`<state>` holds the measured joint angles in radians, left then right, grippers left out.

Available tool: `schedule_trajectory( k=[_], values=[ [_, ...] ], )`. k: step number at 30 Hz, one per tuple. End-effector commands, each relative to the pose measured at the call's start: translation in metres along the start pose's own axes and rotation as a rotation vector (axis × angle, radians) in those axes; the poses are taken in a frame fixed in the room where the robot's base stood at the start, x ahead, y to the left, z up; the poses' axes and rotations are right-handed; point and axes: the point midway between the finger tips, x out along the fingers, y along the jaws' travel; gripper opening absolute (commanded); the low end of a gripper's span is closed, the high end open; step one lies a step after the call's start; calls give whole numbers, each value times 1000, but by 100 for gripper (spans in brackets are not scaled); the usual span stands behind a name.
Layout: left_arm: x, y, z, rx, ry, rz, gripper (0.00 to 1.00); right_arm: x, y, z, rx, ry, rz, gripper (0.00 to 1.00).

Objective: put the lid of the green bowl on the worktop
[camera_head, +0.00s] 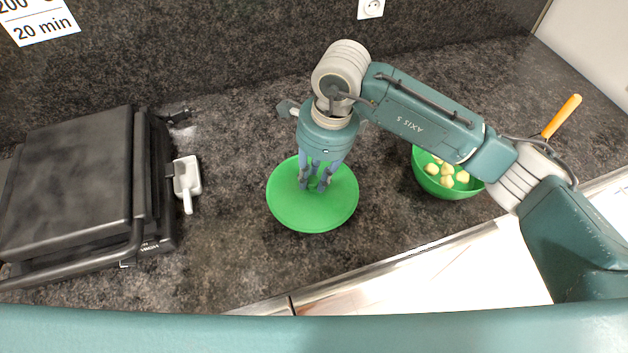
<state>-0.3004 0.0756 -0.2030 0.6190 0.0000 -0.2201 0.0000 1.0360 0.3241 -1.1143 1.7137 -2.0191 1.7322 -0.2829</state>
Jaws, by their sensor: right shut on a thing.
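The green lid (312,211) is a round, bright green disc in the middle of the head view, over the dark speckled worktop (235,255). My right gripper (314,186) points down at the middle of the lid and is shut on it. Whether the lid touches the worktop or hangs just above it, I cannot tell. The green bowl (436,187) stands uncovered to the right, partly hidden behind my right arm. Several pale yellow pieces (447,181) lie in it. My left gripper does not show.
A black contact grill (70,185) stands at the left, with a small white scoop-like thing (187,180) beside it. An orange handle (562,115) sticks out behind my right arm. A wall socket (371,8) is at the back. Worktop is free between grill and lid.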

Motion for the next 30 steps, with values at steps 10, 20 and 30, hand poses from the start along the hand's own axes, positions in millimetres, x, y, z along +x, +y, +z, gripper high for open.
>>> schedule_trajectory(
  k=[10,20,30],
  values=[
    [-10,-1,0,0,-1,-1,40,33,0,-5,-1,-1,1,0],
    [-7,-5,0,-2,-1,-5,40,35,1,-5,0,0,2,36],
    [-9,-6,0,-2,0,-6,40,33,1,-5,0,0,2,41]
  ],
)
